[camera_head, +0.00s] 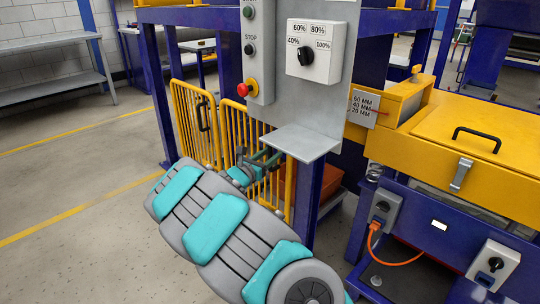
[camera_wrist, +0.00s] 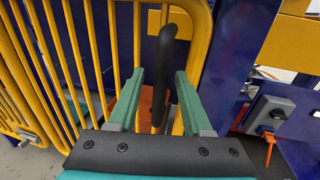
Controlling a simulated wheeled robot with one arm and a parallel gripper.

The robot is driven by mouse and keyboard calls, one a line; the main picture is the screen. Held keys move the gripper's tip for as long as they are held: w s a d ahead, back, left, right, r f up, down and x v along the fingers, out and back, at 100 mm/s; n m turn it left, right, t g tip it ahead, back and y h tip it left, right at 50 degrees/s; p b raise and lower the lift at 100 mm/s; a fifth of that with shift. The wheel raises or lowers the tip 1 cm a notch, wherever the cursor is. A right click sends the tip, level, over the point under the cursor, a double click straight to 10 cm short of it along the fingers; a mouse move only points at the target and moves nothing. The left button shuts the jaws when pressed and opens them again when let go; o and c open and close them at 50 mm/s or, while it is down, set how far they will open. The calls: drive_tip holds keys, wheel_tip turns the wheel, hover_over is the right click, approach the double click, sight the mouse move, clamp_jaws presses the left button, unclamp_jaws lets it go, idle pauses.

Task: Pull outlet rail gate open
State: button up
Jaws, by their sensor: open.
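The yellow barred rail gate (camera_head: 240,140) stands below the grey control panel, partly hidden by my arm and the panel's shelf. In the wrist view its yellow bars (camera_wrist: 90,60) fill the left and middle. A black upright handle (camera_wrist: 167,55) is on the gate near its right frame post. My gripper (camera_wrist: 158,100) is open with green fingers either side of the handle's lower part; I cannot tell whether either finger touches it. In the head view my gripper (camera_head: 262,158) is small and partly hidden at the gate.
Another yellow barred panel with a black handle (camera_head: 204,114) stands to the left. The control panel's grey shelf (camera_head: 300,142) overhangs close by my arm. A blue machine frame with an orange cable (camera_head: 374,240) is at right. Open floor lies to the left.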

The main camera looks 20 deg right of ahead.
drive_tip(key=shift+c, duration=0.4)
clamp_jaws()
idle(1.0)
